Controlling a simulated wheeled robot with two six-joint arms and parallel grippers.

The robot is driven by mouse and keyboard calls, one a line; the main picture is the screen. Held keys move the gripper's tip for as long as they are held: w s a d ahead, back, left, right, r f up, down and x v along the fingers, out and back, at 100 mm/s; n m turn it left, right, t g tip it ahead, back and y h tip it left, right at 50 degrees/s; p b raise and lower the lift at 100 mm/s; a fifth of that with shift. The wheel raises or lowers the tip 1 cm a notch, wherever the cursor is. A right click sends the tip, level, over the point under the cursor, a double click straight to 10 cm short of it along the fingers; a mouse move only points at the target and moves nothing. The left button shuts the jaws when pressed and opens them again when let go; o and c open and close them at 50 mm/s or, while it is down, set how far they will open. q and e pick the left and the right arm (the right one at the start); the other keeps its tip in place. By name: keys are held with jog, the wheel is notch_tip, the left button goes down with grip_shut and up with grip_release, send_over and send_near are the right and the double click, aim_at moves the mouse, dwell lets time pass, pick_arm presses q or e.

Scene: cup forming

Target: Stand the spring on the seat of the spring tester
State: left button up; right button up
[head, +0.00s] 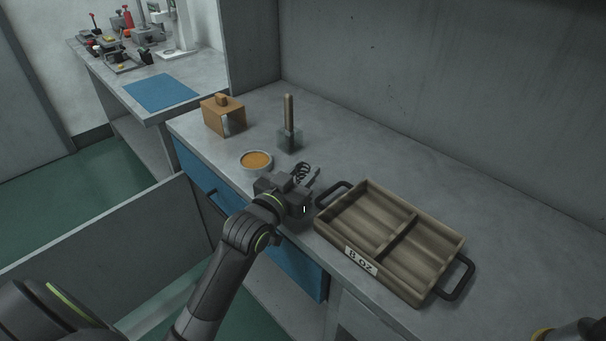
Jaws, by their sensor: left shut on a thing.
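My left gripper (305,180) is shut on a small dark coiled spring (301,170). It holds the spring over the near bench, between the round cup and the wooden tray. The fingers hide part of the spring. I cannot tell whether the spring touches the bench top. Several devices stand on the far bench at the upper left, including a pale upright stand (183,28) and a grey press-like device (146,28). They are too small to tell which is the spring tester, and no seat can be made out.
A two-part wooden tray (408,236) with black handles stands right of the gripper. A cup with orange contents (256,161), a block with an upright rod (289,138) and a wooden box (222,116) stand behind. A blue mat (160,92) lies on the far bench (208,72).

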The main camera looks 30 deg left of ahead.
pick_arm(q)
jog(key=shift+f, duration=0.15)
jog(key=o, duration=1)
jog(key=shift+c, duration=0.2)
